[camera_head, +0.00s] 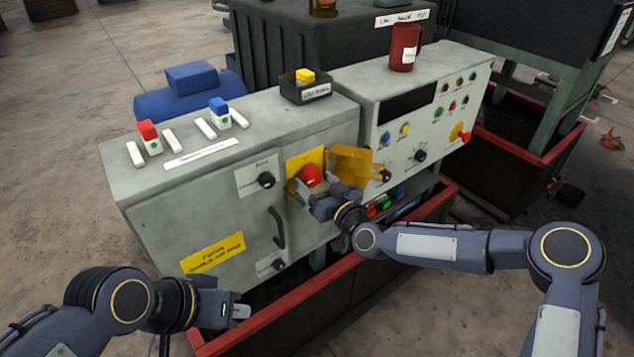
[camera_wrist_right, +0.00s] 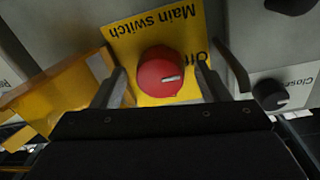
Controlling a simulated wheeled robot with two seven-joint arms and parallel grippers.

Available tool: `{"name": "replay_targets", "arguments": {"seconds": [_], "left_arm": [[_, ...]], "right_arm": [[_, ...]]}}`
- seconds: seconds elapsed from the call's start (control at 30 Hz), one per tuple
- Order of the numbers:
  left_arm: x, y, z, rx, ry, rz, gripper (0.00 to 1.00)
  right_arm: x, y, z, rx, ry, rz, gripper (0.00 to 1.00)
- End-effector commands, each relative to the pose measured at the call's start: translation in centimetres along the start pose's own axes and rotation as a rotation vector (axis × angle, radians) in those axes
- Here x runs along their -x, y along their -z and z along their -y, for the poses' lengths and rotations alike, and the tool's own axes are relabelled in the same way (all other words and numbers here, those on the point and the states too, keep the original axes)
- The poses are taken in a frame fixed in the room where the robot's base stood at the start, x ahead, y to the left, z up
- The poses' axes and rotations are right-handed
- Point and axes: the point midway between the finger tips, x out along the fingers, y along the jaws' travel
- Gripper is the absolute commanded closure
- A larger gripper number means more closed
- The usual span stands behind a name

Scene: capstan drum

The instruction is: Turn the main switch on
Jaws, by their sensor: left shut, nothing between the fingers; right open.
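The main switch is a red round knob (camera_head: 311,175) on a yellow plate (camera_head: 293,163) on the cabinet front. In the right wrist view the knob (camera_wrist_right: 160,72) carries a short white mark toward its right side, and the upside-down plate (camera_wrist_right: 143,38) reads "Main switch" and "Off". A yellow flap (camera_head: 352,163) stands swung open beside the plate. My right gripper (camera_head: 312,193) is open at the switch, with one finger on each side of the knob; gaps show between fingers and knob. My left gripper (camera_head: 243,311) is shut and empty, low at the front left.
The grey cabinet (camera_head: 160,190) has a black handle (camera_head: 277,228) and black knobs, one labelled "Close" (camera_wrist_right: 270,94) near my right fingers. A button panel (camera_head: 440,120) stands to the right. A red-rimmed trough (camera_head: 290,305) runs along the front. A red mug (camera_head: 405,47) stands on top.

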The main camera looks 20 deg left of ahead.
Motion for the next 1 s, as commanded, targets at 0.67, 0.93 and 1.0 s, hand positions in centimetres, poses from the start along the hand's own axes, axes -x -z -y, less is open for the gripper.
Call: {"name": "replay_targets", "arguments": {"seconds": [0.67,0.93,1.0], "left_arm": [[-0.3,-0.2,0.1,0.0,0.0,0.0,1.0],[-2.1,-1.1,0.9,0.0,0.0,0.0,1.0],[-2.8,-1.4,1.3,0.0,0.0,0.0,1.0]], "right_arm": [[0.1,-0.1,0.0,-0.016,-0.001,0.0,0.76],[0.1,-0.3,-0.1,-0.137,-0.002,0.006,0.76],[0.1,-0.4,0.0,-0.191,-0.002,0.008,0.76]]}}
